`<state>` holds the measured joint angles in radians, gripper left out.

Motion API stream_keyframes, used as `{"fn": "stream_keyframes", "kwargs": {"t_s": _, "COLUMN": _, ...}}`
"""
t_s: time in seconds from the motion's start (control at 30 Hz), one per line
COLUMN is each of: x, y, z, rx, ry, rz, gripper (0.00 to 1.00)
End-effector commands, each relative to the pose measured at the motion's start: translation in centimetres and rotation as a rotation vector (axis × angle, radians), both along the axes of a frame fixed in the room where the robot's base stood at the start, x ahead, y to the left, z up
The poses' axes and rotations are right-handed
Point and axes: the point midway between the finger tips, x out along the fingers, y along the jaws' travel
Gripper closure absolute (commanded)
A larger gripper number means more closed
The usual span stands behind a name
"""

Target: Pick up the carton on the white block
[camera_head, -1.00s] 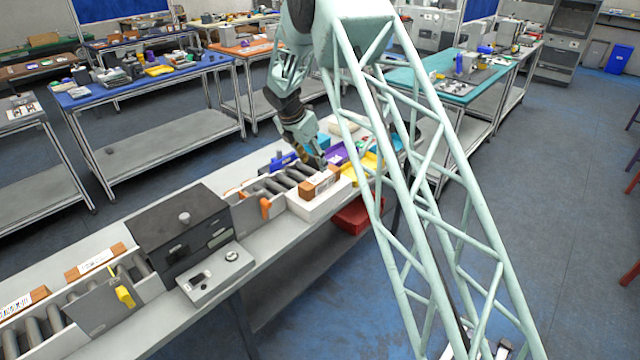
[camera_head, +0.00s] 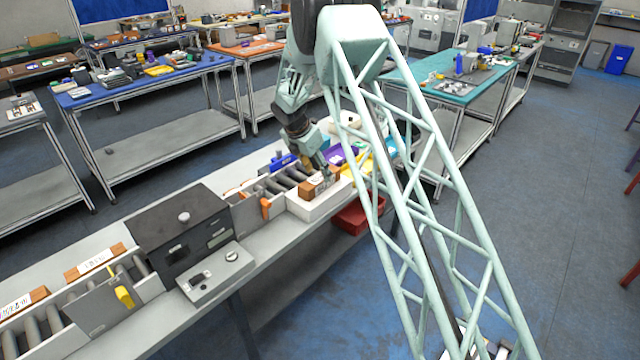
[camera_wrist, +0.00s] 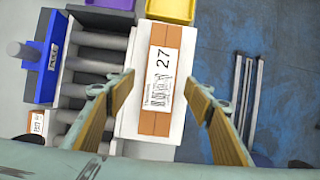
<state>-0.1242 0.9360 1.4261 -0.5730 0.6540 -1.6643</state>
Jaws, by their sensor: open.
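The carton (camera_head: 318,187) is a brown box with a white label; it lies on the white block (camera_head: 316,206) at the end of the roller conveyor. In the wrist view the carton (camera_wrist: 157,85), its label reading 27, lies along the white block (camera_wrist: 128,122). My gripper (camera_head: 327,178) is just above the carton in the head view. In the wrist view my gripper (camera_wrist: 163,85) is open, with one finger to each side of the carton. It holds nothing. I cannot tell the exact height of the fingertips over the carton.
Left of the block are conveyor rollers (camera_wrist: 98,65) and a blue bracket (camera_wrist: 47,58). Yellow (camera_wrist: 171,9) and purple bins stand beyond it. A red bin (camera_head: 357,216) hangs below the table edge. A dark scanner box (camera_head: 180,229) stands farther left; more cartons (camera_head: 95,262) lie on the near conveyor.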

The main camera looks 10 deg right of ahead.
Motion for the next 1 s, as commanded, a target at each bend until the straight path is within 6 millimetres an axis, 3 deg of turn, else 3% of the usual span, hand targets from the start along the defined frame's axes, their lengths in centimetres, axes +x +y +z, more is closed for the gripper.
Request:
{"fn": "stream_keyframes", "kwargs": {"t_s": 0.6, "x": 0.8, "y": -1.2, "z": -4.5, "rx": 0.000, "ry": 0.000, "rz": 0.001, "gripper": 0.52}}
{"fn": "stream_keyframes", "kwargs": {"t_s": 1.0, "x": 0.9, "y": -1.3, "z": -4.9, "rx": 0.000, "ry": 0.000, "rz": 0.000, "gripper": 0.52}}
